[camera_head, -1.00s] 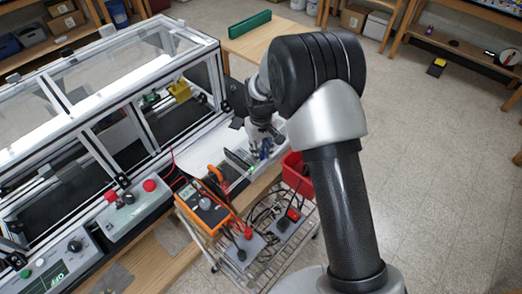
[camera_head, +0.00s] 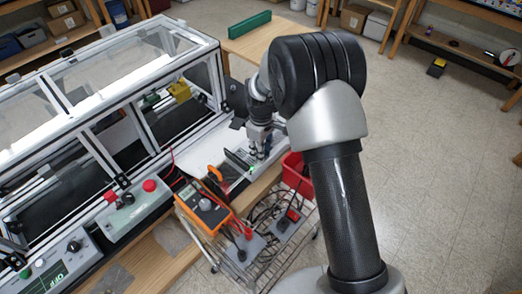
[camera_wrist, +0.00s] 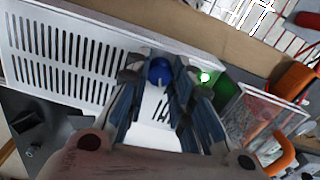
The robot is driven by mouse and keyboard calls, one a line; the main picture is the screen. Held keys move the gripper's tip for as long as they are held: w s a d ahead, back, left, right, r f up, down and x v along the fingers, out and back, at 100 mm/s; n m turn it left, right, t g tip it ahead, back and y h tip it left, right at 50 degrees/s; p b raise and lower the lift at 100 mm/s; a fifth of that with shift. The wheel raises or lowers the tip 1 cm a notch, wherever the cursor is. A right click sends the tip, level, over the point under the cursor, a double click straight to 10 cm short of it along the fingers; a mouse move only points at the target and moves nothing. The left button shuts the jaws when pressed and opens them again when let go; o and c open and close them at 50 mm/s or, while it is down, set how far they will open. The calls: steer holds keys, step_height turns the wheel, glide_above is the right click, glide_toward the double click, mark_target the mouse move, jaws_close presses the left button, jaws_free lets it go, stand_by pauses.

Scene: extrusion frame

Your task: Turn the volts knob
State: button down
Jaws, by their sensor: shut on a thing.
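A blue round knob (camera_wrist: 159,71) sits on the white slotted unit (camera_wrist: 98,30) in the wrist view. My gripper (camera_wrist: 158,75) has a fingertip on each side of the knob and is shut on it. Any label by the knob is hidden or too small to read, so I cannot tell its setting. In the head view my gripper (camera_head: 258,150) points down at the light-coloured unit (camera_head: 272,163) on the bench, and the knob is hidden there.
A green light (camera_wrist: 204,77) glows beside the knob. A clear-sided panel (camera_wrist: 258,115) and orange clips stand close to the right. An orange meter (camera_head: 203,208) and a red bin (camera_head: 297,172) are nearby. The framed enclosure (camera_head: 110,95) lies left.

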steer(key=c, duration=1.4)
jaws_free()
steer(key=shift+o, duration=0.2)
step_height(320, 180, up, 12)
